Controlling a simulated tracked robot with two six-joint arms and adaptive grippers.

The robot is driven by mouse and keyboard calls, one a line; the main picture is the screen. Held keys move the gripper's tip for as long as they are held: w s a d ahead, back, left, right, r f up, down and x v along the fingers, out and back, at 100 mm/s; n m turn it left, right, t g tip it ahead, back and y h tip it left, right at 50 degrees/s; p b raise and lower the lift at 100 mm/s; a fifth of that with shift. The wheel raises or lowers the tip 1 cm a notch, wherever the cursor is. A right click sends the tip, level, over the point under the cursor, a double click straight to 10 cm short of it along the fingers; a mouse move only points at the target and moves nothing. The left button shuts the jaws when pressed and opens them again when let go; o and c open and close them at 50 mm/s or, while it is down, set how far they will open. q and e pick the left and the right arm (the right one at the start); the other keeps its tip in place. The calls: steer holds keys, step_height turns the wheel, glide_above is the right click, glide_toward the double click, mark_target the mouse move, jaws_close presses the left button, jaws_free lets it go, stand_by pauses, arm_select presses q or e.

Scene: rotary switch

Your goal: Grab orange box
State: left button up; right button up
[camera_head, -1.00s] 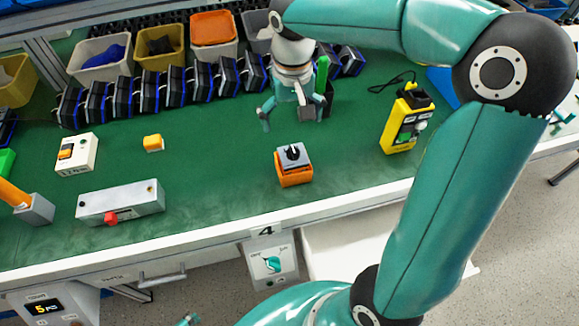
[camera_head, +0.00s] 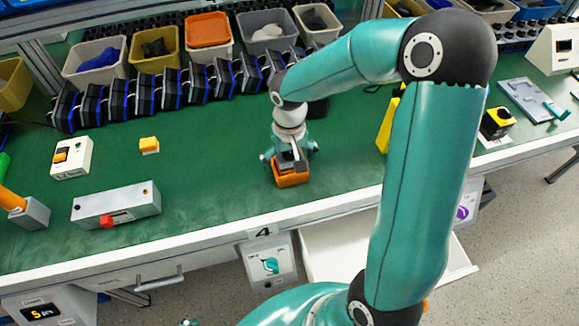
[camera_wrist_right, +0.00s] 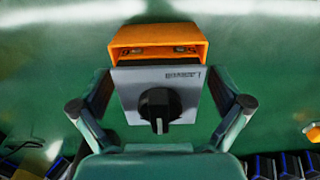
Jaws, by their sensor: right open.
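The orange box (camera_head: 291,180) stands on the green bench top near its front edge. In the right wrist view, the box (camera_wrist_right: 157,33) carries a grey plate (camera_wrist_right: 183,79) with a black rotary knob (camera_wrist_right: 159,107). My right gripper (camera_head: 290,158) is directly over the box in the head view and hides part of its top. In the right wrist view, its two open fingers (camera_wrist_right: 160,108) stand on either side of the grey plate, with small gaps. Nothing is clamped. My left gripper does not show clearly; only a small teal tip shows at the bottom edge.
A grey box with a red button (camera_head: 118,205), a white switch box (camera_head: 72,157) and a small yellow block (camera_head: 149,145) lie to the left. A yellow device (camera_head: 388,125) stands to the right, partly behind my arm. Black-blue modules (camera_head: 147,92) line the back. Bench around the box is clear.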

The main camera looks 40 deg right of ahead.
steer(key=shift+f, duration=0.7)
steer(key=c, duration=1)
steer(key=shift+r, duration=0.15)
